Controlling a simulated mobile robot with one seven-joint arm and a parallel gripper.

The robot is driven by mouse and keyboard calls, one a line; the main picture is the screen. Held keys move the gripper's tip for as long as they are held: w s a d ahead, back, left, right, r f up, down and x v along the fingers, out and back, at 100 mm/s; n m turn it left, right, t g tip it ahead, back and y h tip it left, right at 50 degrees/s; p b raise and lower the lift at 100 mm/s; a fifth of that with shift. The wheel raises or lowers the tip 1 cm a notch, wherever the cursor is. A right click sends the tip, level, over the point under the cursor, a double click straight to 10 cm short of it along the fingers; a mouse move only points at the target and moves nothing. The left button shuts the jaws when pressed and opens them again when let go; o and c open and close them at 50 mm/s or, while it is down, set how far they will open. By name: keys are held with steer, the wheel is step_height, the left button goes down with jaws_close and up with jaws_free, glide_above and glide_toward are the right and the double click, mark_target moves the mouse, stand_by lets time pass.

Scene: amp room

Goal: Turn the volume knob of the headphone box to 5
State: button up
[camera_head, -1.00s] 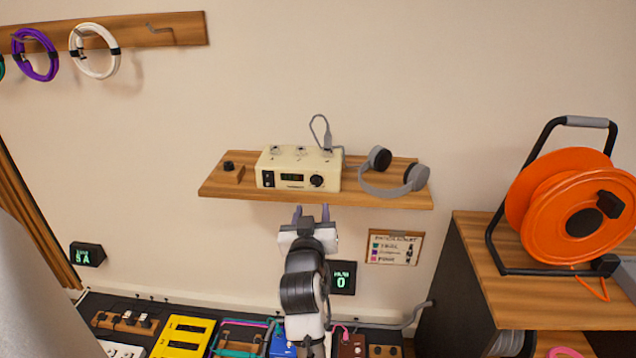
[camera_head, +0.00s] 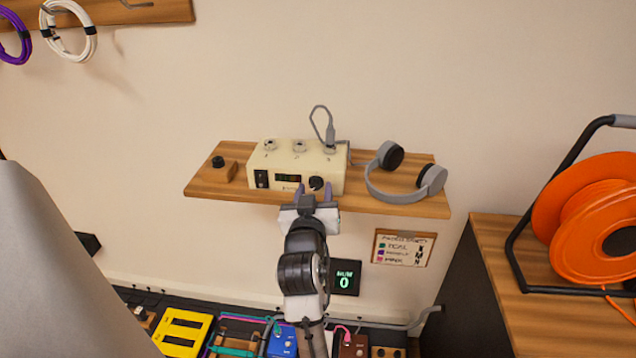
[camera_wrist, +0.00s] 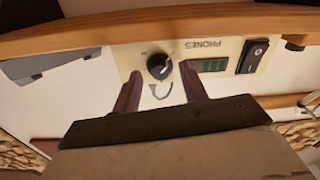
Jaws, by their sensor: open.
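The headphone box (camera_head: 270,158) is cream-coloured and stands on a wooden wall shelf. My gripper (camera_head: 312,194) is open and empty in front of the box's lower front. In the wrist view its two fingers (camera_wrist: 161,88) point toward the knob, one on either side, and appear short of it. The display digits are unreadable.
Grey headphones (camera_head: 398,180) lie on the shelf (camera_head: 210,185) right of the box; a small black knob-like item (camera_head: 218,162) is at left. A cable loops from the box top. An orange reel (camera_head: 590,220) stands at right.

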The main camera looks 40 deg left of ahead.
steer(key=shift+w+a, duration=0.2)
steer(key=shift+w, duration=0.1)
steer(key=shift+s+r, duration=0.1)
jaws_close()
steer(key=shift+m, duration=0.3)
